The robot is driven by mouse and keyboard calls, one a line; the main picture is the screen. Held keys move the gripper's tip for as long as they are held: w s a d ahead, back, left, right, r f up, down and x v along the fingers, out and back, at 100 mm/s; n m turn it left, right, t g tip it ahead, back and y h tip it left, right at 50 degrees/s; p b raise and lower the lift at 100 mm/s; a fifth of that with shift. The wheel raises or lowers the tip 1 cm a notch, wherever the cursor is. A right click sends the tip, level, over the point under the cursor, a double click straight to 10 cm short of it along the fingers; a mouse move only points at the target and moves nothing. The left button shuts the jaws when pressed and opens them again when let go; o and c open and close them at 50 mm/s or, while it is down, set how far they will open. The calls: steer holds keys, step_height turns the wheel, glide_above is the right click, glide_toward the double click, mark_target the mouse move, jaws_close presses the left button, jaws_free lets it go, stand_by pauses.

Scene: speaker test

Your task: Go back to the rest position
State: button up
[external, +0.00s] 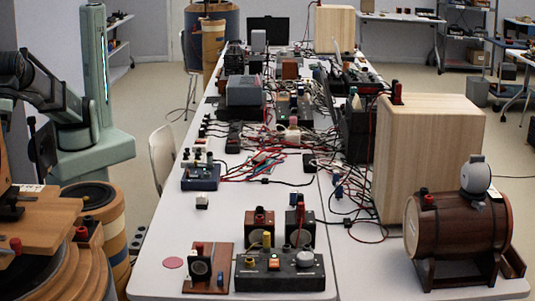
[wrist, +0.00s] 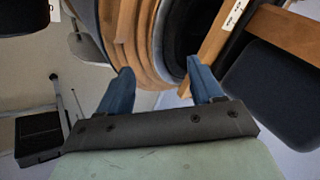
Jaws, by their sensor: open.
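My gripper (wrist: 160,66) shows in the wrist view with its two blue fingers wide apart and nothing held between them. Beyond the fingers is the layered round wooden body (wrist: 142,40), seen at a tilt; I cannot tell how far off it is. In the external view my arm is at the left, beside the table (external: 150,262) and away from the things on it. I cannot make out the fingers in that view.
Large round wooden pieces (external: 112,240) stand at the lower left, close to my arm. A white chair (external: 163,157) stands by the table. The table holds a control box (external: 280,283), small speakers, cables, a wooden box (external: 425,150) and a barrel (external: 457,235).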

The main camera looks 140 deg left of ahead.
steer(key=s+d+f+m+g, duration=0.1)
steer(key=s+d+f+g, duration=0.2)
steer(key=s+f, duration=0.8)
steer(key=s+d+f+g, duration=0.25)
steer(key=s+f, duration=0.55)
steer(key=f, duration=0.7)
steer(key=s+a+f+n+g, duration=0.3)
steer(key=s+f+n+g, duration=0.4)
steer(key=s+f, duration=1.25)
steer(key=w+a+f+n+t+y, duration=0.15)
steer(key=a+f+n, duration=0.25)
steer(key=a+f, duration=0.7)
steer(key=w+a+f+n, duration=0.35)
steer(key=a+f, duration=0.45)
steer(key=a, duration=0.6)
steer(key=s+a+f+n+y, duration=0.1)
steer(key=s+a+f+n, duration=0.1)
steer(key=s+a, duration=0.3)
steer(key=s+a+f+n+y, duration=0.1)
steer(key=s+a+f+n, duration=0.2)
steer(key=a, duration=0.9)
steer(key=s+a+f+n+g+y, duration=0.1)
steer(key=s+a+f+n, duration=0.1)
steer(key=s+a+f, duration=0.3)
steer(key=s+a, duration=0.3)
steer(key=a, duration=0.1)
steer(key=shift+f, duration=0.2)
